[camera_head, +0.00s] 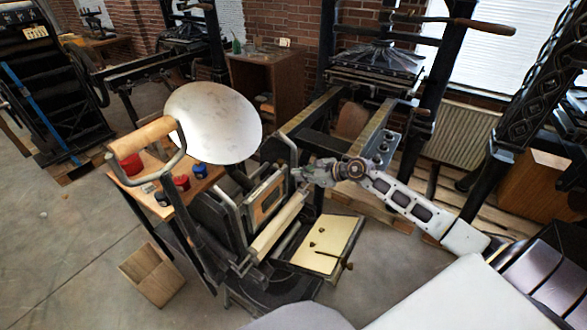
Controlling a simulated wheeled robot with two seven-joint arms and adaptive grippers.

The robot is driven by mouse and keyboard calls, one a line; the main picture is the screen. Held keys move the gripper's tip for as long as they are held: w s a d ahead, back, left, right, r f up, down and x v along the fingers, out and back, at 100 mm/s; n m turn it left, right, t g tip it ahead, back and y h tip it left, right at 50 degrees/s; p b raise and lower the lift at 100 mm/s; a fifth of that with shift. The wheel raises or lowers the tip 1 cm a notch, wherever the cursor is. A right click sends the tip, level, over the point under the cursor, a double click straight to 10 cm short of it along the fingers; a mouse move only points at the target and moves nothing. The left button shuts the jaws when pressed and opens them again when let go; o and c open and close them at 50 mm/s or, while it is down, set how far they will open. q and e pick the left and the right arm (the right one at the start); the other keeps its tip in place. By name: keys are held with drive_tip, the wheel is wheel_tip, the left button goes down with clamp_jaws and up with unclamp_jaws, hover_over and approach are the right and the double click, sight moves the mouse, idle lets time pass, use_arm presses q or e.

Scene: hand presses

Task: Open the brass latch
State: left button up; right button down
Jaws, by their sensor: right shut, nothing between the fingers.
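A small hand press with a round pale ink disc (214,122) stands in the middle of the view. Below the disc is an upright frame with a wood-coloured inside (267,198). My right gripper (298,174) is shut and empty, its tips close to the upper right edge of that frame. I cannot tell whether they touch it. I cannot make out the brass latch for certain; it is too small or is hidden by the gripper. My left gripper is not in view.
A cream board (325,243) sits low in front of the frame. A wooden side table (157,173) with red and blue tins is at the left, near a long handle (146,136). A wooden box (152,274) stands on the floor. A larger press (378,62) stands behind.

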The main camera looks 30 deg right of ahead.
sight(285, 169)
drive_tip(key=shift+w+a+r+p, duration=0.35)
drive_tip(key=shift+a+r, duration=0.2)
drive_tip(key=shift+r, duration=0.2)
drive_tip(key=shift+w+a+r+p, duration=0.3)
drive_tip(key=shift+a+r, duration=0.2)
drive_tip(key=shift+r, duration=0.2)
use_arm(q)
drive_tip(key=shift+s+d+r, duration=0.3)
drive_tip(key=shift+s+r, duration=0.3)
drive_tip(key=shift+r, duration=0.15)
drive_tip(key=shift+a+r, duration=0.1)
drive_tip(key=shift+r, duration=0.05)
use_arm(e)
drive_tip(key=shift+r, duration=0.15)
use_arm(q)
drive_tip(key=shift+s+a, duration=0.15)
use_arm(e)
drive_tip(key=shift+a+h, duration=0.1)
drive_tip(key=shift+h, duration=0.2)
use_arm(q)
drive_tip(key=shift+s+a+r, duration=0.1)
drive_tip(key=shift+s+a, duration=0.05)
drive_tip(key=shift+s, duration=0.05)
use_arm(e)
drive_tip(key=shift+r+g, duration=0.1)
drive_tip(key=shift+g, duration=0.2)
